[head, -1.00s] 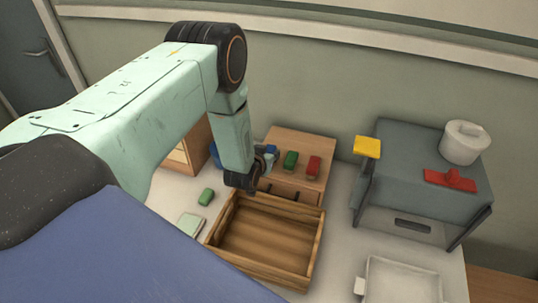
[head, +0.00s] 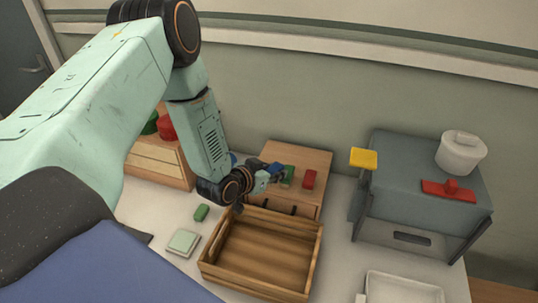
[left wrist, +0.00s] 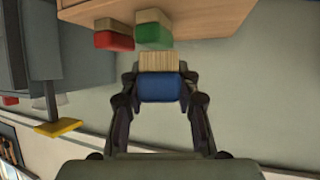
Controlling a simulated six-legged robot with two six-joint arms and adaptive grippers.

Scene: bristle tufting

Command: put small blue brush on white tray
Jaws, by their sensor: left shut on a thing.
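The small blue brush (head: 274,168) is between the fingers of my left gripper (head: 266,178), over the left side of the wooden cabinet. In the left wrist view the blue brush (left wrist: 160,88) shows its blue back and pale bristles, with a finger of my left gripper (left wrist: 160,98) on each side. I cannot tell whether it touches the cabinet top. The white tray (head: 370,297) is at the bottom right, partly cut off by the picture's edge. My right gripper is not in view.
A green brush (head: 287,176) and a red brush (head: 309,179) lie on the wooden cabinet (head: 318,160). An open wooden crate (head: 315,262) stands in front.

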